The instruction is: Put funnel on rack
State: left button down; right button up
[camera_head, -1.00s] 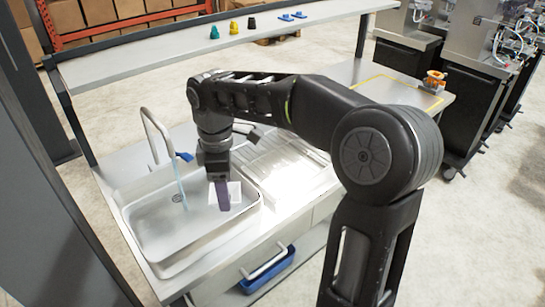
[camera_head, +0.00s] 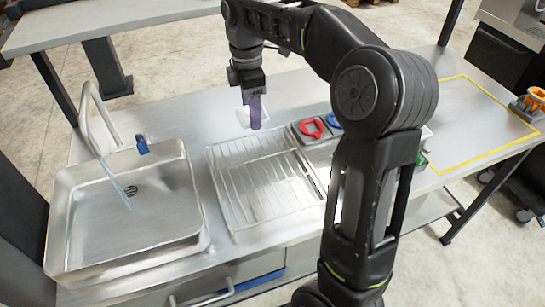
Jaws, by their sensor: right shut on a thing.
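My right gripper (camera_head: 255,124) points down, its purple fingers shut on a pale, see-through squarish piece, which I take to be the funnel (camera_head: 243,118). The fingers hide part of the funnel, so its exact shape is unclear. The wire rack (camera_head: 262,182) lies on the steel counter right of the sink. The gripper and funnel show above the rack's far edge in the picture; I cannot tell how high they are. My left gripper is not in view.
The steel sink (camera_head: 60,215) with its tap (camera_head: 84,112) and a thin bluish stream is at left. A yellow-outlined area (camera_head: 465,125) on the right is bare.

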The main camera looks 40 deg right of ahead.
jog(key=shift+n, duration=0.4)
notch_tip(320, 180, down, 6)
jog(key=shift+f, duration=0.1)
dwell(0.4)
notch_tip(320, 180, down, 3)
jog(key=shift+s+r+p, duration=0.1)
jog(key=shift+p, duration=0.35)
jog(key=shift+f, duration=0.5)
